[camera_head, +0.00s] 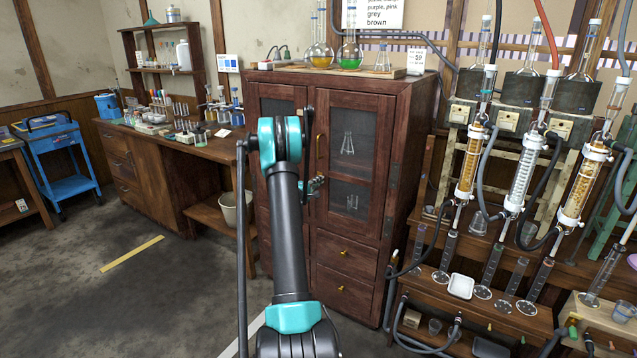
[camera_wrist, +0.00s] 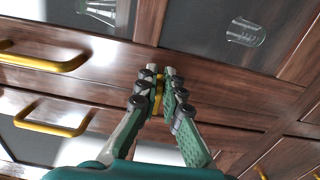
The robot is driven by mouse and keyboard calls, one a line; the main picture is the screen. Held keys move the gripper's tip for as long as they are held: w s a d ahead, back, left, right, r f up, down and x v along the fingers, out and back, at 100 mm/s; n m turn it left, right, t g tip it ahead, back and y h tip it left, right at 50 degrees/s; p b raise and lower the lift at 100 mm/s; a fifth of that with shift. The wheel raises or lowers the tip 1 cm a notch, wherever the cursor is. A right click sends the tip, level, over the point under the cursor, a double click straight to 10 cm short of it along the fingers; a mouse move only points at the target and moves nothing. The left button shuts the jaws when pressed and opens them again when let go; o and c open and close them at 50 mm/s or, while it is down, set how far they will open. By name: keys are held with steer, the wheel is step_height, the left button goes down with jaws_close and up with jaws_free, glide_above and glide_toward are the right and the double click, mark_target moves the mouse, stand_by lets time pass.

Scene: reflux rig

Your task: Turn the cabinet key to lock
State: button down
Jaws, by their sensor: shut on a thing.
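The dark wooden cabinet (camera_head: 392,150) stands behind my arm in the head view, its glass-paned doors closed. My gripper (camera_head: 316,184) is at the seam between the doors, mostly behind my arm in that view. In the wrist view my gripper (camera_wrist: 160,76) is shut at the cabinet front (camera_wrist: 225,85). A small brass-yellow piece, the key (camera_wrist: 158,88), shows between the fingers. The fingers hide most of it, and its turn angle and the keyhole cannot be told.
Two yellow door handles (camera_wrist: 45,60) (camera_wrist: 55,122) are near the fingers in the wrist view. Flasks (camera_head: 319,55) stand on the cabinet top. The reflux rig (camera_head: 520,170) with tubes and hoses is close on the right. Open floor (camera_head: 150,290) lies to the left.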

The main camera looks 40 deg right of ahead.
stand_by(0.3)
steer(key=c, duration=1.7)
jaws_free()
steer(key=shift+a, duration=0.1)
steer(key=v, duration=1.2)
steer(key=shift+s+f, duration=0.1)
